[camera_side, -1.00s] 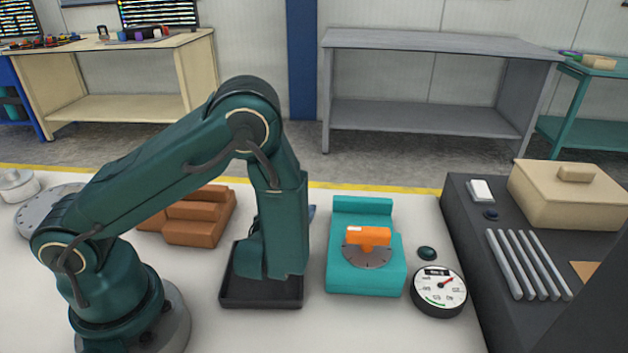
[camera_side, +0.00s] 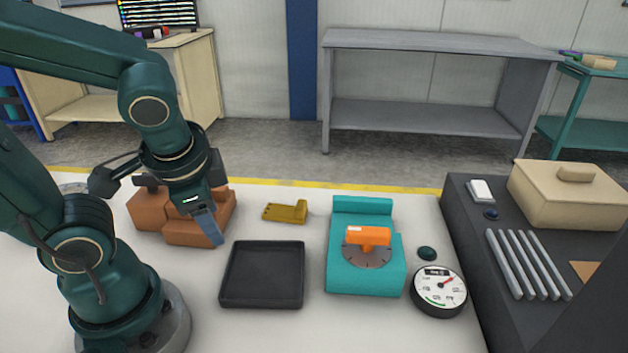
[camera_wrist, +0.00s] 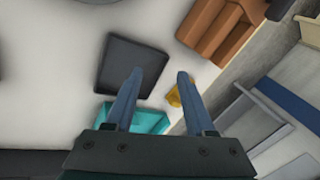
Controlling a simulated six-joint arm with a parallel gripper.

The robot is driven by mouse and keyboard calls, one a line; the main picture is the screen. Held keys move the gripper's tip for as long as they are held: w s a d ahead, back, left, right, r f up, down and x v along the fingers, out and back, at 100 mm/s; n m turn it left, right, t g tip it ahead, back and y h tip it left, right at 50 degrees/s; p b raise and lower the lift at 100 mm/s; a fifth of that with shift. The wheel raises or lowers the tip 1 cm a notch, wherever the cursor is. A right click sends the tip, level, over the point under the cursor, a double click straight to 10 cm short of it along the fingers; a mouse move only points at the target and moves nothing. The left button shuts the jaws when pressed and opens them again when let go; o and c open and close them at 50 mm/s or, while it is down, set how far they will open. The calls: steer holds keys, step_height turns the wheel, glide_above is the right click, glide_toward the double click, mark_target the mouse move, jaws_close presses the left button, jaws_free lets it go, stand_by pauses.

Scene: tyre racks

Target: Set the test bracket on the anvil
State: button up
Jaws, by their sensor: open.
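A yellow L-shaped bracket (camera_side: 285,211) lies on the white table behind the black tray. It also shows in the wrist view (camera_wrist: 174,99), partly behind a finger. A teal block (camera_side: 350,277) stands to its right, with a grey round plate (camera_side: 367,257) on top and an orange piece (camera_side: 368,236) over that plate. I cannot tell which part is the anvil. The teal block shows low in the wrist view (camera_wrist: 148,120). My gripper (camera_side: 207,238) hangs left of the bracket, in front of the brown stepped block. In the wrist view its fingers (camera_wrist: 160,74) are apart with nothing between them.
The black tray (camera_side: 262,300) is empty. The brown stepped block (camera_side: 165,225) stands left. A round dial gauge (camera_side: 438,291) and a dark green knob (camera_side: 427,253) sit right of the teal block. A dark bench (camera_side: 465,230) with a beige box (camera_side: 565,195) borders the right side.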

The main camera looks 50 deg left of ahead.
steer(key=d+r+n+t+h, duration=0.2)
steer(key=d, duration=0.1)
steer(key=d+r+n, duration=0.1)
steer(key=shift+w+d+r+t+h, duration=0.25)
steer(key=shift+w+t+h, duration=0.15)
steer(key=shift+o, duration=0.4)
steer(key=shift+w+d+r+n+h, duration=0.1)
steer(key=shift+d+r+n+h, duration=0.2)
steer(key=shift+d+r, duration=0.15)
